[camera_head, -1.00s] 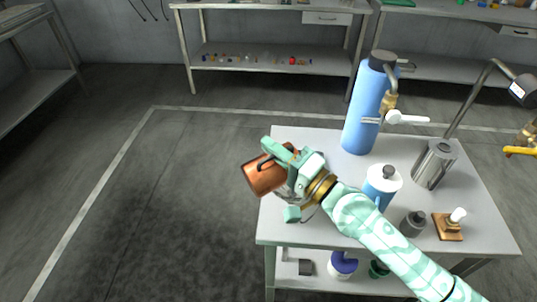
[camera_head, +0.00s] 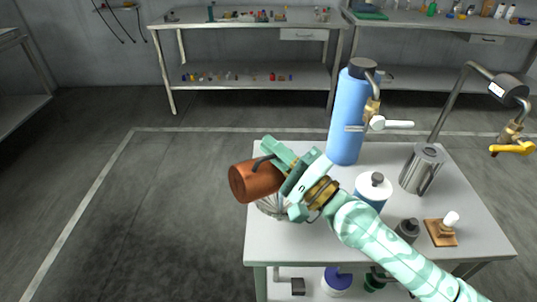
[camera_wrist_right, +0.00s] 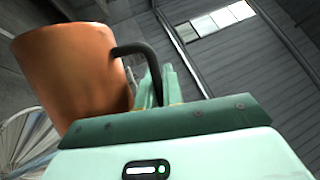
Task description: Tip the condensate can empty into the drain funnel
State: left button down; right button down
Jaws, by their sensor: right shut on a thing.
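The copper-coloured condensate can (camera_head: 256,181) is in my right gripper (camera_head: 280,156), which is shut on its black handle. The can lies nearly on its side, at the left edge of the table; I cannot tell whether liquid is coming out. In the right wrist view the can (camera_wrist_right: 75,70) stands to the left of the fingers, with its dark handle (camera_wrist_right: 145,60) running to them. A pale, ribbed, funnel-like thing (camera_head: 272,208), likely the drain funnel, shows just below the can and is partly hidden. It also shows in the right wrist view (camera_wrist_right: 32,138). My left gripper is not in view.
On the grey table (camera_head: 275,243) stand a blue cylinder (camera_head: 345,120) with a valve, a blue-and-white bottle (camera_head: 373,189), a steel vessel (camera_head: 421,170), a dark jar (camera_head: 408,229) and a copper-based stand (camera_head: 441,232). The floor to the left is clear.

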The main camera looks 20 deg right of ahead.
jog(key=shift+w+d+r+m+t+h+b, duration=0.15)
jog(key=shift+d+r+m+t+h+b, duration=0.15)
jog(key=shift+d+m, duration=0.45)
jog(key=shift+w+d+r+m+t+h+b, duration=0.15)
jog(key=shift+d+m+t+b, duration=0.3)
jog(key=shift+m, duration=0.5)
jog(key=shift+d, duration=0.15)
jog(key=shift+r, duration=0.1)
dwell(1.1)
